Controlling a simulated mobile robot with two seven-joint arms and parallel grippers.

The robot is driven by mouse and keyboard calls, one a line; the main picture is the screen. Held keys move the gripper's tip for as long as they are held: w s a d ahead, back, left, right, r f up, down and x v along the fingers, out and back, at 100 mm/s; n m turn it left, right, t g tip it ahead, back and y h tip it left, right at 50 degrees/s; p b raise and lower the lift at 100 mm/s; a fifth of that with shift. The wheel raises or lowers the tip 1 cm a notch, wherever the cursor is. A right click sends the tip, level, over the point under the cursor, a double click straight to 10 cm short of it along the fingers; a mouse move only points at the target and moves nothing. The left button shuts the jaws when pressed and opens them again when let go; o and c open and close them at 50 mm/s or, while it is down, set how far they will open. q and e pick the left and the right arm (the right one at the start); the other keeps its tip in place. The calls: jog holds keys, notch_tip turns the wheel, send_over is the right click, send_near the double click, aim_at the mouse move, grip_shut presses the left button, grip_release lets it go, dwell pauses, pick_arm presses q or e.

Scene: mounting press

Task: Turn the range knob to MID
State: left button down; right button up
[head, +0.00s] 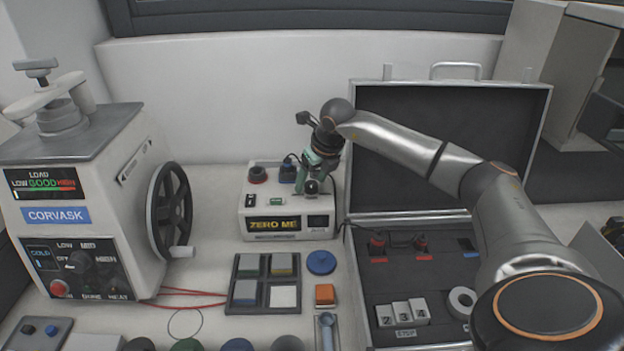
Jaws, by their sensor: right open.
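The range knob (78,262) is a dark round knob on the black front panel of the press (70,190), at the left. The labels LOW, MID and HIGH stand around it, with MID above it. Its pointer is too small to read surely. My right gripper (314,184) is far from this knob, over the top of the small ZERO ME box (289,225) in the middle. Its greenish fingers point down and are open beside a dark round knob (312,187) on that box; I cannot tell whether they touch it. My left gripper is not in view.
The press has a large handwheel (170,212) on its right side. An open black case (450,140) stands at the right, under my right arm. A tray of square blocks (246,283), a blue disc (321,262) and an orange block (325,294) lie in front of the box.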

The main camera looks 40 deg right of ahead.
jog(key=v, duration=1.2)
jog(key=shift+r+b, duration=0.3)
jog(key=shift+b, duration=0.1)
jog(key=shift+f, duration=0.1)
